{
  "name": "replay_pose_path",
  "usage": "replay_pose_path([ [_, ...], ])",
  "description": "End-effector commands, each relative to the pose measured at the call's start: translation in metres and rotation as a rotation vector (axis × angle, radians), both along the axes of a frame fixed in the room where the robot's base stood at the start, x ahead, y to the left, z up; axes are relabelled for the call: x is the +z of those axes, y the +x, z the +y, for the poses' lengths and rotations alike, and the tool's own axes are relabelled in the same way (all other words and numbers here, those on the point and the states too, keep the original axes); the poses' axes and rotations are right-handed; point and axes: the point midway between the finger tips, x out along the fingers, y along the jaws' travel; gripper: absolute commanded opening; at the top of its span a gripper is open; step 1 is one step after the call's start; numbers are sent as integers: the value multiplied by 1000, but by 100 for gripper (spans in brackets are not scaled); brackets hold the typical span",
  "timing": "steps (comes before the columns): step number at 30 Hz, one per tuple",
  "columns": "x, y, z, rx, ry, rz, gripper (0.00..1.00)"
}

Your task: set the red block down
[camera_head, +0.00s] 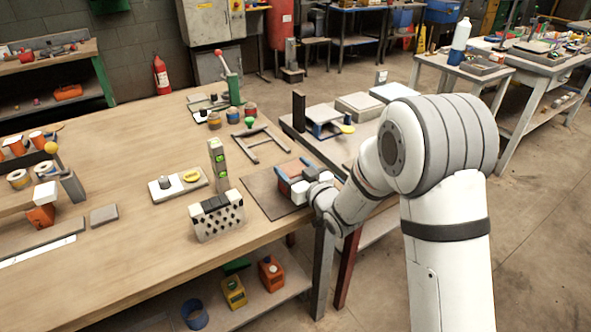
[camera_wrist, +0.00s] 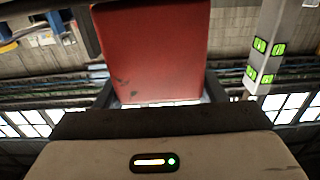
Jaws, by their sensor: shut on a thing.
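The red block (camera_wrist: 155,50) fills the upper middle of the wrist view, between the two fingers of my gripper (camera_wrist: 155,88). Its face is plain red with a few dark scuffs. In the head view my gripper (camera_head: 293,178) is over a dark brown mat (camera_head: 262,191) near the table's right edge, and a little of the red block (camera_head: 284,187) shows there. My gripper is shut on the block. Most of the block is hidden by the gripper in the head view. I cannot tell whether its underside touches the mat.
A white perforated brick (camera_head: 217,222) with dark pieces on top stands left of the mat. A grey level with green vials (camera_head: 218,165) stands upright behind it. A grey frame (camera_head: 255,146) lies behind the mat. Bare wooden tabletop (camera_head: 130,245) lies left of the brick.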

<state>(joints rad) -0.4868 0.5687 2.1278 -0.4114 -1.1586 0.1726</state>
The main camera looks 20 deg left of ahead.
Motion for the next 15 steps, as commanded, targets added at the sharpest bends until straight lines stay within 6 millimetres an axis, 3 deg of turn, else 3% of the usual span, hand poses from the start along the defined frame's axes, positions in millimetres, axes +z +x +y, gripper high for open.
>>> replay_pose_path([
  [6,-3,0,0,0,1,-1,36],
  [7,-3,0,0,0,0,0,64],
  [15,-2,0,1,1,0,0,85],
])
